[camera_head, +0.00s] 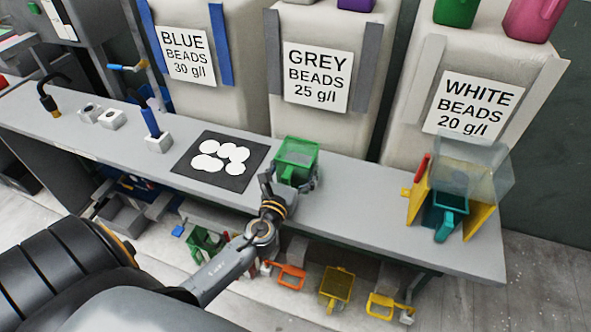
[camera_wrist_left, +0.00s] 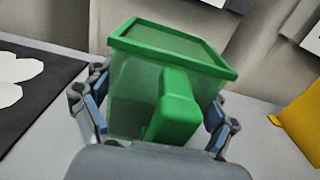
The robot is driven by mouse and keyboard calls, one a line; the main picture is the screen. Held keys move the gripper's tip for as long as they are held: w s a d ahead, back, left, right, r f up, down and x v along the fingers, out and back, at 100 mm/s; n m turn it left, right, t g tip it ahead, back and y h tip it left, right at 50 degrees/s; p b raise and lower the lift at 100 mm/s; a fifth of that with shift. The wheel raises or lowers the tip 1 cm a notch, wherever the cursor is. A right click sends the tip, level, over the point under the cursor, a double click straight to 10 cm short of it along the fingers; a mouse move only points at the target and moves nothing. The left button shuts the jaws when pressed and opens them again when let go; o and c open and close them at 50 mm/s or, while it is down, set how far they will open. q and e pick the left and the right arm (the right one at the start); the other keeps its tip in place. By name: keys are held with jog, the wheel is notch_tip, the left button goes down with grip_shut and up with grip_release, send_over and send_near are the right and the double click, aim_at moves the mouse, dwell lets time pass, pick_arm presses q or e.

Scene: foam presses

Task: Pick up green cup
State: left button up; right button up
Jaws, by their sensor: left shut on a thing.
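A green cup (camera_head: 299,151), square and with a handle, is upright at the bench, right of the black mat. My left gripper (camera_head: 290,181) reaches it from the front and is shut on it. In the left wrist view the green cup (camera_wrist_left: 165,85) fills the middle, its handle facing the camera, with a finger of the left gripper (camera_wrist_left: 157,118) against each side. Whether its base touches the bench cannot be told. My right gripper is not in view.
A black mat (camera_head: 192,176) with white discs lies left of the cup. A yellow stand (camera_head: 418,194) with a teal scoop (camera_head: 446,219) and clear box is at the right. Bead sacks (camera_head: 318,125) stand behind. Orange and yellow scoops (camera_head: 337,285) are below the bench.

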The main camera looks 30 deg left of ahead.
pick_arm(q)
jog(key=shift+r, duration=0.1)
jog(key=shift+r, duration=0.3)
notch_tip(320, 180, up, 2)
jog(key=shift+r+p, duration=0.1)
jog(key=shift+p, duration=0.7)
jog(key=s+d+r+p, duration=0.1)
jog(key=s+d+r, duration=0.8)
jog(key=s+r, duration=0.1)
jog(key=shift+s, duration=0.45)
